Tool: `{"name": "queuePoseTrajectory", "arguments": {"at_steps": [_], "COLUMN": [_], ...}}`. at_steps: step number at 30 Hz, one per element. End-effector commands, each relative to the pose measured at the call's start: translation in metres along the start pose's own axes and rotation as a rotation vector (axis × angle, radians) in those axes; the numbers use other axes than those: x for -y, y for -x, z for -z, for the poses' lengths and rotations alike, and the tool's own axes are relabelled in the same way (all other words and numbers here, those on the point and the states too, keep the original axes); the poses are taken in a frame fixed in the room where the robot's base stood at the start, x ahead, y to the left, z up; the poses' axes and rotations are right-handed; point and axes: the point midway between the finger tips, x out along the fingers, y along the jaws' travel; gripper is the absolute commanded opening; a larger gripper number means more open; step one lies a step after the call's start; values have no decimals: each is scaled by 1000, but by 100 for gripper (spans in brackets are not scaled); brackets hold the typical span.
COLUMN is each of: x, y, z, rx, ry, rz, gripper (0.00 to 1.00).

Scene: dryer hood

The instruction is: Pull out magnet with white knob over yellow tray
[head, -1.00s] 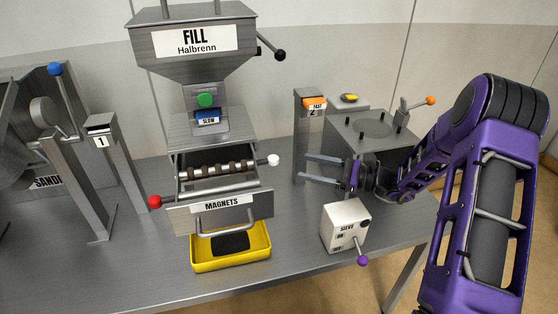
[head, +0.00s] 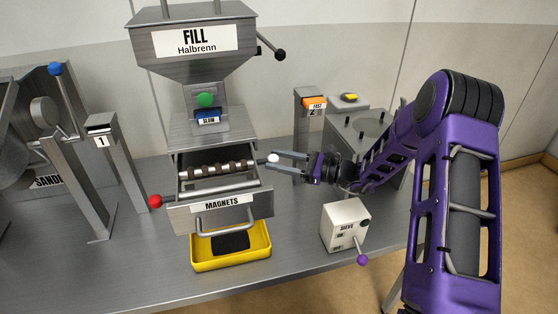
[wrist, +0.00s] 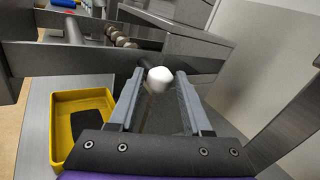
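The white knob (head: 273,158) sticks out from the right side of the open MAGNETS drawer (head: 221,206), at the end of a rod magnet (head: 217,169) lying across the drawer. My gripper (head: 288,161) is open with its fingers pointing left at the knob. In the wrist view the white knob (wrist: 160,80) sits between the two fingertips, with a gap showing on each side. The yellow tray (head: 231,262) stands on the table below the drawer front, with a dark patch in its bottom. It also shows at the left in the wrist view (wrist: 62,145).
A second rod with a red knob (head: 155,201) pokes out of the drawer's left side. The SIEVE box (head: 344,224) with a purple knob stands to the right. Post 2 (head: 303,123) stands behind my gripper.

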Motion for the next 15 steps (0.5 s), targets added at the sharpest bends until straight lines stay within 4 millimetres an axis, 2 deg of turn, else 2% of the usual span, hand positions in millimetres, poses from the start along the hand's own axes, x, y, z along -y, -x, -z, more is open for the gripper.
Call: {"name": "queuePoseTrajectory", "arguments": {"at_steps": [1, 7, 15], "x": [0, 0, 0], "y": [0, 0, 0], "z": [0, 0, 0], "rx": [0, 0, 0], "ry": [0, 0, 1], "rz": [0, 0, 1], "gripper": [38, 2, 0]}}
